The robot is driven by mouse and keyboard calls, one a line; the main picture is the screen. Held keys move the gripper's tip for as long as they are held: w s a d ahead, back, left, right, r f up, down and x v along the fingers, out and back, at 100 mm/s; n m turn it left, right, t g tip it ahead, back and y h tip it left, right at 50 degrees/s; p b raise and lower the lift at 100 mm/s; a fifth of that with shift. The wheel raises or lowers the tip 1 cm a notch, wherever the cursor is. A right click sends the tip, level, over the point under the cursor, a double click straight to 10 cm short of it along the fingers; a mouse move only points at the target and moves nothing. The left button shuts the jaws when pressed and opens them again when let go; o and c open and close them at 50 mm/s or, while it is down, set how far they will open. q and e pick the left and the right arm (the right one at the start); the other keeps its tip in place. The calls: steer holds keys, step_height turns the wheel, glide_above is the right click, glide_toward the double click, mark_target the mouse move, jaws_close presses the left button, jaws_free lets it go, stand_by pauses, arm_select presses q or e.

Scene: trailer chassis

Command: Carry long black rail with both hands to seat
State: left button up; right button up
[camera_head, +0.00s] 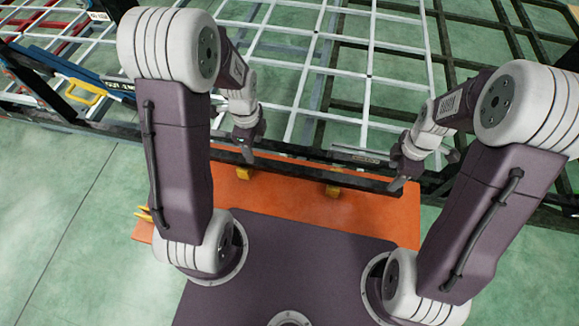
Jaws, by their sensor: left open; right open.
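A long black rail (300,170) runs left to right in front of my body, above the far part of an orange surface. My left gripper (248,155) points down at the rail's left part. My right gripper (398,182) is at the rail's right end part. Both grippers are open. The fingers are small and dark against the rail, so I cannot tell whether they stand around it or just beside it. The white and dark lattice frame of the trailer chassis (371,50) lies just beyond the rail.
A blue bar (80,72) and a yellow handle-like part (86,92) are at the far left. Green floor (60,200) is clear at the left.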

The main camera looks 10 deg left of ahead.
mark_target(256, 160)
arm_select(q)
step_height(256, 160, down, 9)
steer(key=shift+f, duration=0.1)
arm_select(e)
step_height(256, 160, down, 9)
steer(key=shift+f, duration=0.1)
arm_select(q)
jaws_close()
arm_select(e)
jaws_close()
stand_by(1.0)
